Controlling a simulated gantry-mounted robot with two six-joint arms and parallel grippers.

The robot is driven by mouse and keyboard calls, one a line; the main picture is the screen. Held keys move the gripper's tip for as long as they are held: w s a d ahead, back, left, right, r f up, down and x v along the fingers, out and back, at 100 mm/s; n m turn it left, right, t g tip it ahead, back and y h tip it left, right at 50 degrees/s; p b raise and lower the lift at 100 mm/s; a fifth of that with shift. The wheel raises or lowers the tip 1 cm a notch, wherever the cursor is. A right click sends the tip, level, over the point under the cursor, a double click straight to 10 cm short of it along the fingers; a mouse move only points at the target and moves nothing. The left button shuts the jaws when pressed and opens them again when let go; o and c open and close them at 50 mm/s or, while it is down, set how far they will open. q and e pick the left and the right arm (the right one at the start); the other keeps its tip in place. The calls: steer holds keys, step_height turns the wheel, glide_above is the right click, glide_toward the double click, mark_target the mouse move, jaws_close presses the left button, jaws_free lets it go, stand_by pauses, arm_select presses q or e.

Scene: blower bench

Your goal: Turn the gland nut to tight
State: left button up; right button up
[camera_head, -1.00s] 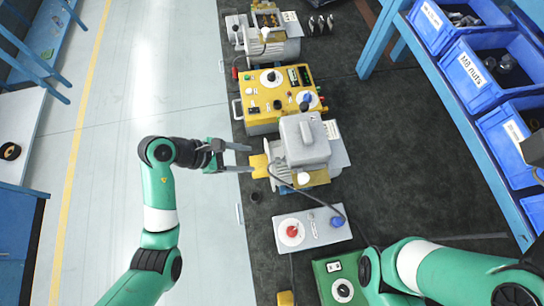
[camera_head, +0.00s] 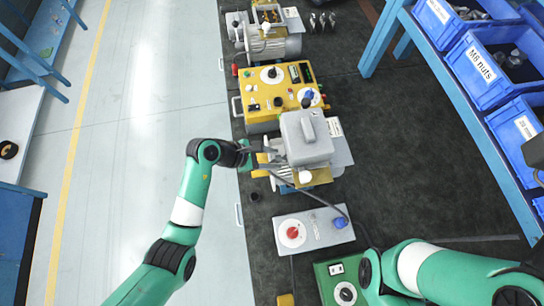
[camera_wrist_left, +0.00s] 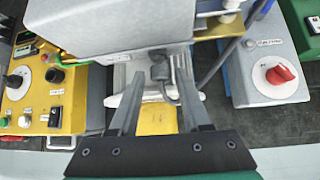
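The grey blower unit (camera_head: 305,140) stands on the bench, with a grey box on top. A dark gland nut (camera_wrist_left: 160,68) with a dark cable shows at its near side in the left wrist view. In the head view the nut is hard to make out behind my fingers. My left gripper (camera_head: 277,158) reaches in from the left. In the left wrist view the gripper (camera_wrist_left: 158,76) is open, its two grey fingers apart on either side of the nut. Contact is not visible. My right arm comes in at the lower right; its gripper is outside the frame.
A yellow control box (camera_head: 275,92) stands beyond the blower. Blue bins (camera_head: 485,68) line the right. The floor at left is clear.

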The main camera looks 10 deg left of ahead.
arm_select(q)
jaws_close()
steer(key=shift+s+r+m+t+p, duration=0.15)
steer(key=shift+m+t+p, duration=0.15)
steer(key=shift+t+p, duration=0.25)
steer(key=shift+s+d+m+t+y+p, duration=0.15)
steer(key=shift+m+t+y+p, duration=0.3)
steer(key=shift+t+p, duration=0.2)
steer(key=shift+s+f+m+t, duration=0.1)
steer(key=shift+f+m+t, duration=0.15)
steer(key=shift+t, duration=0.25)
steer(key=shift+d+f+m+t+y, duration=0.1)
steer(key=shift+m+t+y, duration=0.35)
steer(key=shift+t, duration=0.45)
